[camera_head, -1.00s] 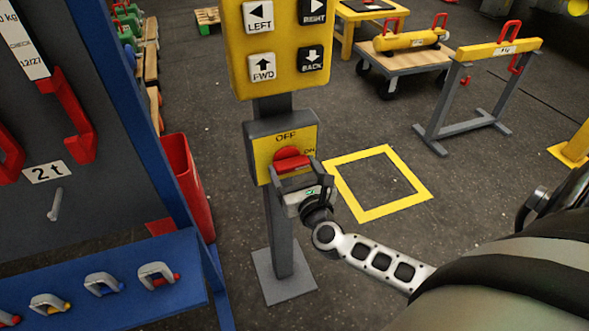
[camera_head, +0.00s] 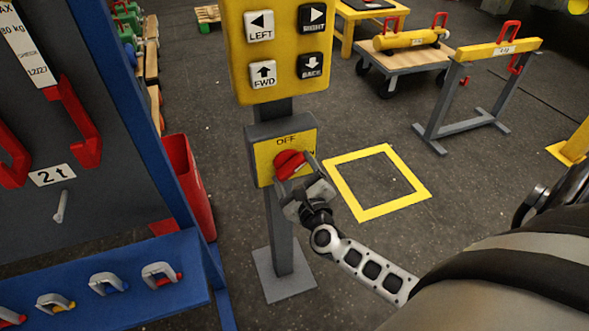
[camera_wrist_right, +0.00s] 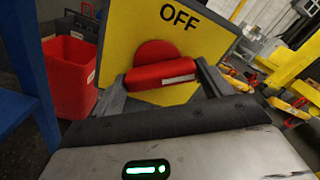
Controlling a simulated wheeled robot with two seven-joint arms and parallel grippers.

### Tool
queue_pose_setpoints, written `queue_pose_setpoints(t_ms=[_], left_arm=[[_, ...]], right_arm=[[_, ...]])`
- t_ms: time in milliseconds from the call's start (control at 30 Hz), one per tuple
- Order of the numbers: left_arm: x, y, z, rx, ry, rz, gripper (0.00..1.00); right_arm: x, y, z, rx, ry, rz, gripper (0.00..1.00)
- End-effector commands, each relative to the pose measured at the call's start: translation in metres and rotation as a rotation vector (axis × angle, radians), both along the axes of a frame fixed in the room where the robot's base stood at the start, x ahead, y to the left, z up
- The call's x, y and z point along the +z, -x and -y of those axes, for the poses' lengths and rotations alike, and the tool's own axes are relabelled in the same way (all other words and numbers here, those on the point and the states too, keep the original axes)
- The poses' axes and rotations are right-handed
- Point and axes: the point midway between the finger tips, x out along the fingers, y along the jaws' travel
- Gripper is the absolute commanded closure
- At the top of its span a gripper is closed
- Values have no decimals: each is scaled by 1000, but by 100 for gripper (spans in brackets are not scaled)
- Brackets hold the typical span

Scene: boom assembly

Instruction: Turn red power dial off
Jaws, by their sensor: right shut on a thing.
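The red power dial (camera_head: 290,163) sits on a yellow panel (camera_head: 264,152) in a grey box on a post. OFF is printed above the dial and ON is partly hidden at its right. The dial's grip bar is tilted, its right end higher in the head view. My right gripper (camera_head: 295,177) is shut on the dial bar. In the right wrist view the bar of the dial (camera_wrist_right: 160,74) lies between the two fingers (camera_wrist_right: 162,84), with OFF above it. My left gripper is not in view.
A yellow button board (camera_head: 283,85) with arrow keys stands above the dial box. A blue rack (camera_head: 150,275) with shackles and a red bin (camera_head: 190,185) are at left. A yellow floor square (camera_head: 350,208) and a grey stand (camera_head: 436,110) are at right.

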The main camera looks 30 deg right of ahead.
Motion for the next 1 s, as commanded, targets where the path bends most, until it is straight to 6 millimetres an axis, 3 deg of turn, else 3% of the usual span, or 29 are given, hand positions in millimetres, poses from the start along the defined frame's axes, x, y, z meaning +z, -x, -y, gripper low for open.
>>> queue_pose_setpoints(t_ms=[600,1000], left_arm=[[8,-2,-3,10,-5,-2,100],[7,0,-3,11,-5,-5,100]], right_arm=[[1,0,-2,-1,564,-137,45],[0,0,-2,1,831,-201,45]])
